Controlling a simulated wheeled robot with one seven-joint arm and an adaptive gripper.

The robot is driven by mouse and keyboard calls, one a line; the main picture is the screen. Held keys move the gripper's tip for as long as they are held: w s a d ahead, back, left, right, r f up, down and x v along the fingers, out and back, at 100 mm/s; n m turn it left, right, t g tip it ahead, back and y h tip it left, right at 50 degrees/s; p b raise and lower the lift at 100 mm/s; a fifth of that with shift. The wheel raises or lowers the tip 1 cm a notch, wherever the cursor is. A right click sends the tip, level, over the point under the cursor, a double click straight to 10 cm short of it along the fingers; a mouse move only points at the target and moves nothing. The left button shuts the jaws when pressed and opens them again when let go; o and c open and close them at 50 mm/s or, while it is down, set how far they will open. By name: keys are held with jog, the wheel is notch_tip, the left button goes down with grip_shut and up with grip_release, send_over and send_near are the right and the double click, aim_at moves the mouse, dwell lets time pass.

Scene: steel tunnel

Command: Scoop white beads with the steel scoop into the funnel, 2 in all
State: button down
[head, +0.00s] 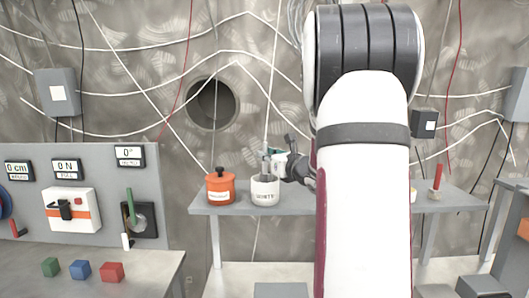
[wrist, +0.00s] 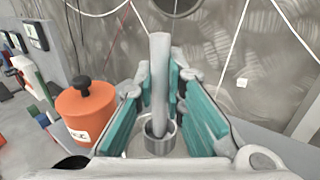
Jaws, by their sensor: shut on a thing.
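My gripper (head: 272,160) is shut on the grey steel scoop (wrist: 159,75). In the wrist view the scoop's handle stands upright between the teal finger pads, with its round cup (wrist: 160,145) below. In the head view my gripper is just above a white labelled jar (head: 265,191) on the grey shelf; the scoop's lower end is at or in the jar's mouth, and I cannot tell how deep. No white beads can be made out. I cannot pick out the funnel; my arm hides part of the shelf.
An orange jar with a black knob (head: 220,188) stands close left of the white jar. The shelf (head: 235,208) continues behind my arm to a red upright object (head: 437,177). A bench at left holds green, blue and red blocks (head: 80,269) before a panel with displays.

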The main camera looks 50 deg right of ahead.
jog(key=shift+f, duration=0.95)
jog(key=shift+r+p, duration=0.8)
jog(key=shift+r, duration=2.5)
jog(key=shift+f, duration=0.1)
